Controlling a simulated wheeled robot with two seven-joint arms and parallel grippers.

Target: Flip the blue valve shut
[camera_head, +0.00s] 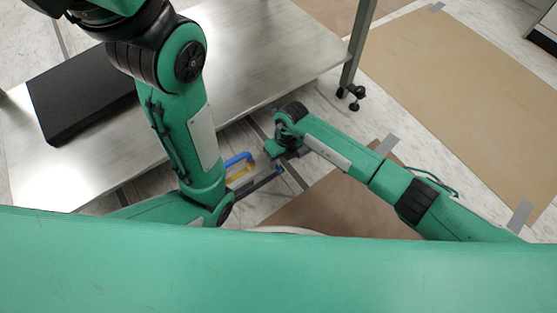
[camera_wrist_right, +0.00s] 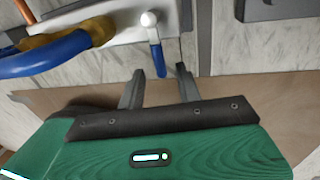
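The blue valve handle (camera_wrist_right: 156,56) shows in the right wrist view, hanging down from a round white knob (camera_wrist_right: 148,19) on a pale metal part. In the head view a small blue spot (camera_head: 279,169), which looks like the same handle, sits just below my right gripper (camera_head: 274,152). In the right wrist view the two fingers of my right gripper (camera_wrist_right: 161,73) are apart, with nothing between them. The handle's lower end lies just beyond the gap between the tips; contact cannot be told. My left arm crosses the left of the head view, but its gripper is out of frame.
A thick blue hose (camera_wrist_right: 42,55) with a yellow fitting (camera_wrist_right: 99,31) runs left of the handle. A steel table (camera_head: 265,45) holds a flat black box (camera_head: 80,100). Brown sheets (camera_head: 465,85) are taped to the tiled floor. A caster leg (camera_head: 355,60) stands at the table's right end.

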